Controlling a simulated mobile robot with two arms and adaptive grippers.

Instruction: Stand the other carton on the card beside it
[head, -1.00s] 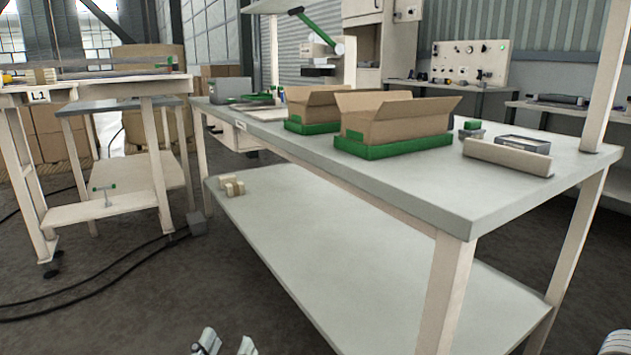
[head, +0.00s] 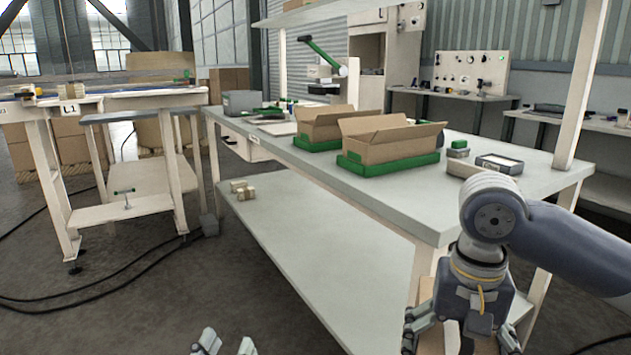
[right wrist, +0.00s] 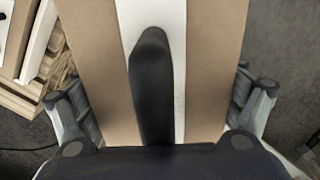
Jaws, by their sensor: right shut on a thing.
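In the right wrist view a brown carton (right wrist: 215,70) with a white stripe down its face fills the space between the fingers of my right gripper (right wrist: 160,110). The gripper is shut on it, and a dark rounded piece lies over the stripe. I cannot pick out the card or a second closed carton.
Two open boxes (head: 390,148) (head: 322,124) stand on green trays on the grey bench (head: 300,155). Small tan blocks (head: 242,189) lie on its lower shelf. A smaller table (head: 125,104) stands left. Slatted wood (right wrist: 45,85) shows left in the wrist view. Floor between is mostly clear.

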